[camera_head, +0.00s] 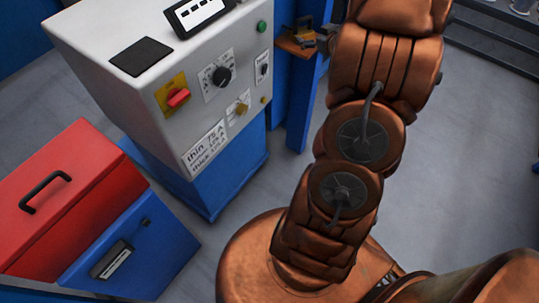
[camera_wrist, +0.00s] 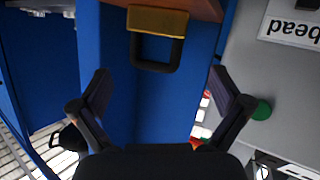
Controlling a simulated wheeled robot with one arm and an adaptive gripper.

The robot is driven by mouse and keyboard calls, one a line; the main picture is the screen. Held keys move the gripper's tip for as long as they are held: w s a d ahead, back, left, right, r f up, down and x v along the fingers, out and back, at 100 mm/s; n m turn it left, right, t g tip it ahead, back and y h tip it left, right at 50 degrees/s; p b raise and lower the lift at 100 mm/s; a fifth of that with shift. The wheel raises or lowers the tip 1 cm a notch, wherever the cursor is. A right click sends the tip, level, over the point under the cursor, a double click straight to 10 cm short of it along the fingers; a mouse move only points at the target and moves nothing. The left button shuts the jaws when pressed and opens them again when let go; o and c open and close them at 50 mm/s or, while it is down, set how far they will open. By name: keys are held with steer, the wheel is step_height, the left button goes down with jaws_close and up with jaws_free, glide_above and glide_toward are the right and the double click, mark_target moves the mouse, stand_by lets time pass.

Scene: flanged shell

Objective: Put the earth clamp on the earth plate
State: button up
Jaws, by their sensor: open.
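What looks like the earth clamp, a brass block with a dark square loop handle (camera_wrist: 157,20), is at the edge of a brown shelf at the top of the wrist view. In the head view a small brass and dark item (camera_head: 304,38) shows on that shelf. My gripper (camera_wrist: 165,95) is open and empty, its two fingers apart below the loop in the wrist picture; the loop is not between them. I cannot make out the earth plate in either view.
The brown shelf (camera_head: 290,45) is on a blue post (camera_head: 305,105), beside the grey machine cabinet (camera_head: 150,85) with knobs and a green button (camera_head: 262,27). A red and blue toolbox (camera_head: 75,205) stands at the left. Grey floor is open right of the arm.

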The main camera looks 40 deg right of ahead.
steer(key=s+a+r+g+y, duration=0.1)
steer(key=s+a+g, duration=0.4)
steer(key=s+a, duration=0.5)
steer(key=s+a+r+g+y, duration=0.1)
steer(key=s+a+g, duration=0.4)
steer(key=s+a, duration=0.5)
steer(key=s+a+r+g+y, duration=0.1)
steer(key=s+a+g, duration=0.4)
steer(key=s+a, duration=0.6)
steer(key=a, duration=1)
steer(key=shift+a+n+g+y, duration=0.2)
steer(key=shift+n+g+y, duration=0.1)
steer(key=shift+n, duration=0.1)
steer(key=shift+s+r, duration=0.1)
step_height(320, 180, up, 8)
steer(key=p, duration=0.7)
steer(key=shift+f+p, duration=0.2)
steer(key=shift+p, duration=0.15)
steer(key=shift+c, duration=0.3)
